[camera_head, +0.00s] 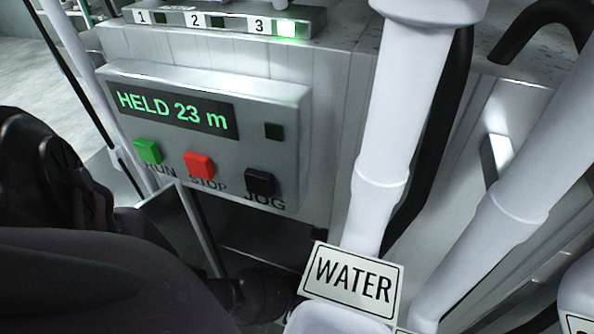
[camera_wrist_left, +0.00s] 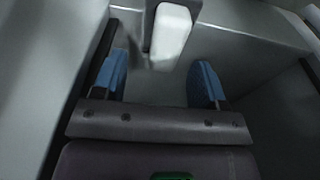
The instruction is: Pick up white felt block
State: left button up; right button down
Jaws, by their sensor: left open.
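A white block (camera_wrist_left: 172,35), which looks like the felt block, shows at the top of the left wrist view, with a shadow to its left. My left gripper (camera_wrist_left: 161,78) is open, its two blue fingertips apart with nothing between them. The block is ahead of the fingertips, roughly in line with the gap and slightly right of its middle. I cannot tell whether any finger touches it. I cannot make out the block in the head view, where my dark arm covers the lower left. My right gripper is not in view.
A control panel (camera_head: 290,120) reads "HELD 23 m" above green, red and black buttons. A numbered strip (camera_head: 180,18) has a green light by 3. White pipes (camera_head: 395,110) and a WATER sign (camera_head: 352,282) stand at the right. Grey walls (camera_wrist_left: 40,70) surround the gripper.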

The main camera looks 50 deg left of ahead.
pick_arm(q)
jog(key=f, duration=0.1)
jog(key=f+b, duration=0.1)
jog(key=s+f+b, duration=0.1)
jog(key=f, duration=0.1)
jog(key=shift+a, duration=0.3)
jog(key=shift+w+f+b, duration=0.25)
jog(key=shift+w+b, duration=0.05)
jog(key=shift+w+r, duration=0.1)
jog(key=shift+w, duration=0.05)
jog(key=c, duration=1)
jog(key=shift+c, duration=0.2)
